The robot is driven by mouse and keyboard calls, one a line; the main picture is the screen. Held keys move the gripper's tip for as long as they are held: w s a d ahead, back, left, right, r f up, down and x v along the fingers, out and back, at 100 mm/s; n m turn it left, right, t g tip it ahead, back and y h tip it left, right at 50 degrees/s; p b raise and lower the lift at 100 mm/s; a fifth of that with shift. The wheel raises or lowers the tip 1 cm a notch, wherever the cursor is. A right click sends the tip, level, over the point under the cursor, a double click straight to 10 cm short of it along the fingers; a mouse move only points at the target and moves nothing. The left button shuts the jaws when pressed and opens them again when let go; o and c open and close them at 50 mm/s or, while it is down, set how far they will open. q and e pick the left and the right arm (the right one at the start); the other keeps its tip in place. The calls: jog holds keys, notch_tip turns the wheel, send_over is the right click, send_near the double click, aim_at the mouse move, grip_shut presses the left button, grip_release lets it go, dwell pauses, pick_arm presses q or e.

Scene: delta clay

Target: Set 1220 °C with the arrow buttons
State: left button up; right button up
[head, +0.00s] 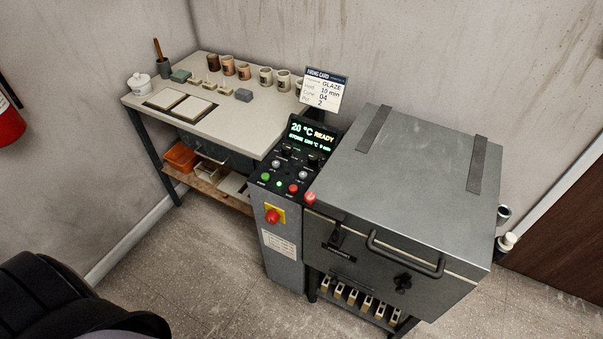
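The kiln controller (290,160) is a dark panel on a grey column at the left side of the kiln (420,170). Its lit display (312,136) reads "20 °C READY" in the top line; the smaller green line below is too small to read surely. Under it are small dark buttons and two pale round buttons (276,163), with a green button (265,177) and a red button (293,188) lower down. The arrow marks are too small to make out. The kiln lid (420,150) is shut. Neither gripper is in view.
A red knob on a yellow plate (274,215) sits on the column front. A worktable (150,100) with cups and tiles stands left. Floor (190,270) in front is clear. A red extinguisher (8,122) is far left.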

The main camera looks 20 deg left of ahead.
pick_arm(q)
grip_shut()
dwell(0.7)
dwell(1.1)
